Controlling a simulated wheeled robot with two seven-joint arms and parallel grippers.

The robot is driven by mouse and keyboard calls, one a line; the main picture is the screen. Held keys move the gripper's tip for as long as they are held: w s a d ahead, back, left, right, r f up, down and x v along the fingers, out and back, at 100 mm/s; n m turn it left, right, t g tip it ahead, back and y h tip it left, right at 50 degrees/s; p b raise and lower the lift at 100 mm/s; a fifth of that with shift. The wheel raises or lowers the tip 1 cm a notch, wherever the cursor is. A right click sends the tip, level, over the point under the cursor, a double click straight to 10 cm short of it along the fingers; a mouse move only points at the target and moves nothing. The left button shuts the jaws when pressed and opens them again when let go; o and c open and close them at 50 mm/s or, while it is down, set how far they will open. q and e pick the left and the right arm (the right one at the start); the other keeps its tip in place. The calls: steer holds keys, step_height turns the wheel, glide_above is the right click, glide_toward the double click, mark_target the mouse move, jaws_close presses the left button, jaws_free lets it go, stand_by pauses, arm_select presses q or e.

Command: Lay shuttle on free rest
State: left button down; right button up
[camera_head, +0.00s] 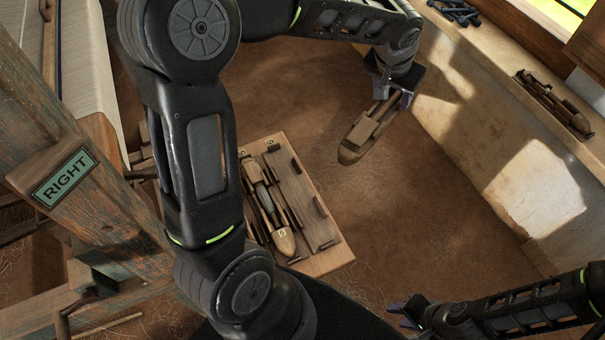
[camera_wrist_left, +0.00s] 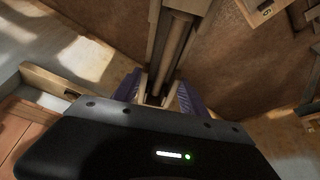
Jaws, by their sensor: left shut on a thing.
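My left gripper (camera_head: 392,90) is shut on a wooden shuttle (camera_head: 360,138) and holds it above the brown floor, pointing down-left. The left wrist view shows the shuttle (camera_wrist_left: 172,45) between the purple fingers (camera_wrist_left: 160,95). Left of it in the head view is a wooden rest board (camera_head: 325,262) with numbered spots. Another shuttle (camera_head: 280,238) lies in its left rest; the right rest, with small pegs, looks empty. My left arm hides the board's left part. The board's corner shows in the left wrist view (camera_wrist_left: 285,28). My right gripper (camera_head: 408,314) is apparently open and empty, low right.
A third shuttle-like piece (camera_head: 555,103) lies on the ledge (camera_head: 490,75) at right. Dark small parts (camera_head: 455,12) lie at its far end. The loom frame with a RIGHT sign (camera_head: 65,177) stands at left. Floor between board and wall is clear.

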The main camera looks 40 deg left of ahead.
arm_select(q)
steer(key=shift+s+a+f+m, duration=0.25)
steer(key=shift+a+f+m, duration=0.05)
steer(key=shift+a+f, duration=0.2)
steer(key=s+a+f+m+g+h+b, duration=0.1)
steer(key=s+a+f+m+g+h, duration=0.1)
steer(key=s+a+f+m, duration=0.3)
steer(key=s+a+f+m+g+h+b, duration=0.2)
steer(key=s+a+f+m+g, duration=0.2)
steer(key=s+f+m, duration=0.8)
step_height(320, 180, down, 4)
steer(key=a+m, duration=0.1)
steer(key=m, duration=0.4)
steer(key=shift+s+m+g, duration=0.3)
steer(key=shift+s+m, duration=0.05)
steer(key=shift+m, duration=0.05)
steer(key=shift+a, duration=0.1)
steer(key=shift+f+b, duration=3.25)
steer(key=shift+f, duration=0.95)
steer(key=c, duration=0.5)
jaws_free()
